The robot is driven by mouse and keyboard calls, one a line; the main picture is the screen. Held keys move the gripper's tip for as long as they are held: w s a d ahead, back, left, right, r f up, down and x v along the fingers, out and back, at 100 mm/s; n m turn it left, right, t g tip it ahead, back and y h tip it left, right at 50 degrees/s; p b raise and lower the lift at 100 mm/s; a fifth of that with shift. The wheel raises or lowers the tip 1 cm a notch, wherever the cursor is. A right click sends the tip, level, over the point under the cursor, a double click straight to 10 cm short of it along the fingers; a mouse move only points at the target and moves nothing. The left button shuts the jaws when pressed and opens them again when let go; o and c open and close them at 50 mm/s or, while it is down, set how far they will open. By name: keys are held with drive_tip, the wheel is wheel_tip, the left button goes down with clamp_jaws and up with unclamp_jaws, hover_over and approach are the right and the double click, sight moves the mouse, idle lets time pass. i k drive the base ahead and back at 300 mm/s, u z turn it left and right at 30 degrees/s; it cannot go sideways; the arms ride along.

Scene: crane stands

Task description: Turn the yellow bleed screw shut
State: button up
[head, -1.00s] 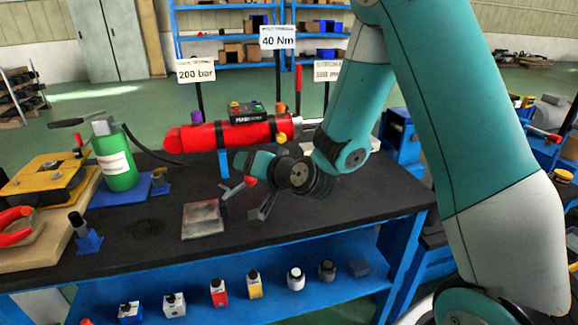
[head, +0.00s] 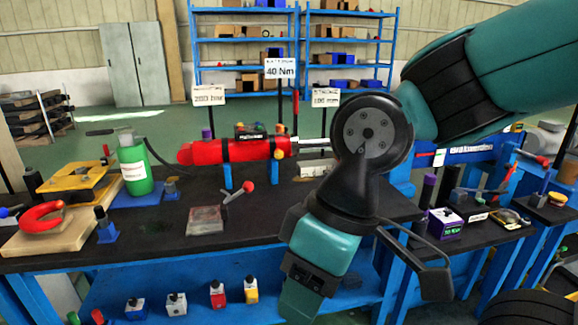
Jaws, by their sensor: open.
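A small yellow knob (head: 279,154), which looks like the yellow bleed screw, is on the front right end of the red cylinder (head: 225,151). Its fine detail is too small to make out, so I cannot tell whether it is screwed in. The cylinder lies on blue supports on the black bench top. My gripper (head: 432,272) is at the lower right, in front of the bench and well apart from the knob. Its dark fingers look open and empty. My arm's wrist covers the area right of the cylinder's rod.
A red-tipped lever (head: 247,187) stands just before the cylinder. A green bottle (head: 134,165) and yellow fixture (head: 80,185) are left. Signs stand behind the cylinder. A second bench with a purple-and-white box (head: 445,223) is right.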

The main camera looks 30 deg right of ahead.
sight(279, 154)
drive_tip(key=k, duration=0.8)
drive_tip(key=u, duration=0.7)
drive_tip(key=i, duration=0.65)
drive_tip(key=u, duration=0.5)
drive_tip(key=i, duration=0.8)
drive_tip(key=z, duration=1.05)
drive_tip(key=i, duration=0.65)
drive_tip(key=z, duration=0.7)
